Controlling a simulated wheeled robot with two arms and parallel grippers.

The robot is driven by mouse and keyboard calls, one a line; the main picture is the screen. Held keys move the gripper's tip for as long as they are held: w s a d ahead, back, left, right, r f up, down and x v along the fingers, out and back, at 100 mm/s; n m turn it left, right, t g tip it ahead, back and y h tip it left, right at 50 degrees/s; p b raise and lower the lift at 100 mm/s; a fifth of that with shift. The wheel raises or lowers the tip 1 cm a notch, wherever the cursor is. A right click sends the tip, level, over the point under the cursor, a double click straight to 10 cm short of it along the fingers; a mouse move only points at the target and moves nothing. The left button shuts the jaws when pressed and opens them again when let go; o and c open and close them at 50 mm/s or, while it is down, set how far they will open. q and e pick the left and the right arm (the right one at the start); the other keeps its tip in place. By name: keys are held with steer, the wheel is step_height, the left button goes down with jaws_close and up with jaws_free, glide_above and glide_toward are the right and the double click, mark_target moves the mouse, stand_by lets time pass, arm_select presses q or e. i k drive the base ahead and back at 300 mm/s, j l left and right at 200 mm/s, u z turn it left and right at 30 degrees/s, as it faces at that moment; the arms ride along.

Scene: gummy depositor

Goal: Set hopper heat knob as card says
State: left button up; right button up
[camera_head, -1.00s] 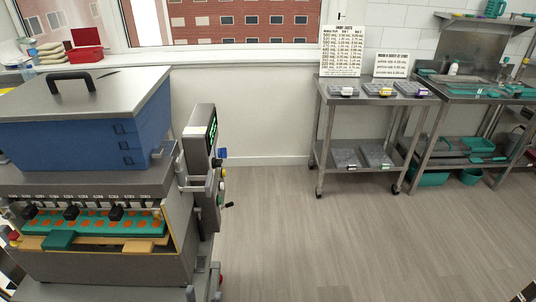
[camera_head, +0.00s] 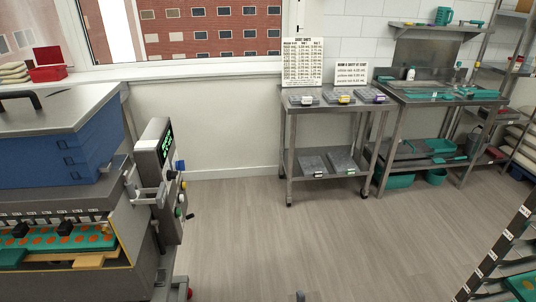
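The depositor (camera_head: 140,240) stands at the left, with a blue hopper (camera_head: 60,150) under a grey lid. Its control panel (camera_head: 160,180) is seen nearly edge-on, with a green lit display (camera_head: 167,143). Small coloured controls, including a blue one (camera_head: 180,166) and a black one (camera_head: 189,216), stick out from its right side. I cannot tell which is the heat knob or how it is set. A large printed card (camera_head: 303,62) and a smaller card (camera_head: 351,74) stand on the steel cart; their text is too small to read surely. Neither gripper is clearly in view.
The steel cart (camera_head: 330,108) holds several grey trays against the back wall. A steel bench (camera_head: 440,98) with teal items stands to its right. A dark rack (camera_head: 495,255) is at the lower right. The floor (camera_head: 260,240) between depositor and cart is open.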

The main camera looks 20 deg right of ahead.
mark_target(170, 175)
steer(key=i+j, duration=0.15)
steer(key=j, duration=0.2)
steer(key=i+j, duration=0.1)
steer(key=j, duration=0.2)
steer(key=i+j, duration=0.15)
steer(key=j, duration=0.2)
steer(key=j+z, duration=0.15)
steer(key=z, duration=4.85)
steer(key=k+l, duration=0.4)
steer(key=u, duration=4.85)
steer(key=l+u, duration=0.15)
